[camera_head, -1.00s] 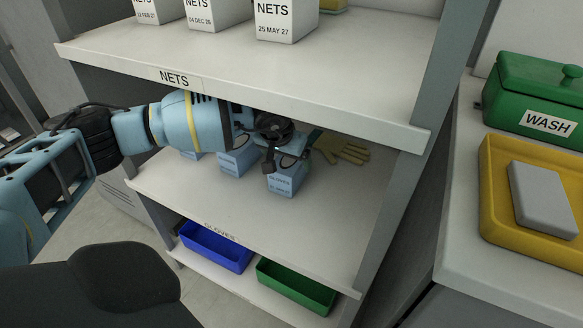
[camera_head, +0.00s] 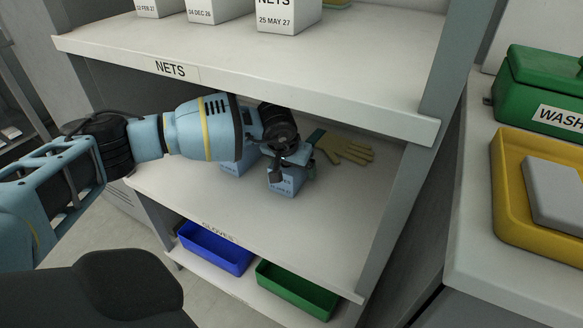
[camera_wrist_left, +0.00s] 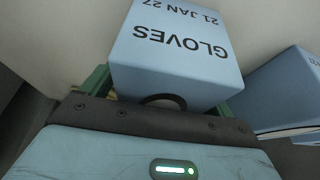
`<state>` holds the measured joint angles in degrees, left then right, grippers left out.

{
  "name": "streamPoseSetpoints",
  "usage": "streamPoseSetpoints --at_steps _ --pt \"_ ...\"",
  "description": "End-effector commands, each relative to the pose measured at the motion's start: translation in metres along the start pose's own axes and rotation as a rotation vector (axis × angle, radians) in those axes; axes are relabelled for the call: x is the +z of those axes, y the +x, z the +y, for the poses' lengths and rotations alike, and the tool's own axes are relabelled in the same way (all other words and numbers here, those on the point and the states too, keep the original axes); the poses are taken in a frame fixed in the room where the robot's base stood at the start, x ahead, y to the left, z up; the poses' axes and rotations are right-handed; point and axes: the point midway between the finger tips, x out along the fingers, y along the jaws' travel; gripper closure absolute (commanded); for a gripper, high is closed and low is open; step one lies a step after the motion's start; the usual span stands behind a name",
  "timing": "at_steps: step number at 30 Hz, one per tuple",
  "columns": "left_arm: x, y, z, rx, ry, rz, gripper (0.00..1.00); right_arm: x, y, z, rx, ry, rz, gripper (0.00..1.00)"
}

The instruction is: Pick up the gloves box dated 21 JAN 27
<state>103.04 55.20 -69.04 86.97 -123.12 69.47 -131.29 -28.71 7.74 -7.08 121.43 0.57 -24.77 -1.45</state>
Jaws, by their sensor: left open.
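The gloves box dated 21 JAN 27 (camera_wrist_left: 178,50) is light blue and fills the upper middle of the left wrist view, its print upside down there. In the head view the rightmost blue box (camera_head: 287,181) stands on the gloves shelf, its upper part hidden by my left gripper (camera_head: 290,163). My left gripper is open, with its fingers at this box; contact cannot be told. In the left wrist view the box is right in front of the gripper. My right gripper is not in view.
Another blue box (camera_head: 240,160) stands to the left, partly behind my arm; a blue box (camera_wrist_left: 285,90) also shows in the wrist view. Yellow gloves (camera_head: 345,149) lie behind. The nets shelf (camera_head: 260,75) hangs close above. The shelf front (camera_head: 260,220) is clear.

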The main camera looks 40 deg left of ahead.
Motion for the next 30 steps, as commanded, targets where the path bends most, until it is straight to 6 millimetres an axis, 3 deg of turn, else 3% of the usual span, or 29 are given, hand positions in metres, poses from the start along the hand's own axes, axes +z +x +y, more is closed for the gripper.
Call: streamPoseSetpoints --at_steps 9,21,30 --pt "0.002 0.003 0.0 0.0 0.0 -0.001 0.13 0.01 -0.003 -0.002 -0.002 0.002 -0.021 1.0" --pt "0.002 0.005 0.0 0.0 0.0 0.0 0.13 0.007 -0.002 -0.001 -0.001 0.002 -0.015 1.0" --pt "0.002 0.005 0.0 0.0 0.0 0.0 0.52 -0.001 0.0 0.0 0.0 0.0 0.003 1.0"
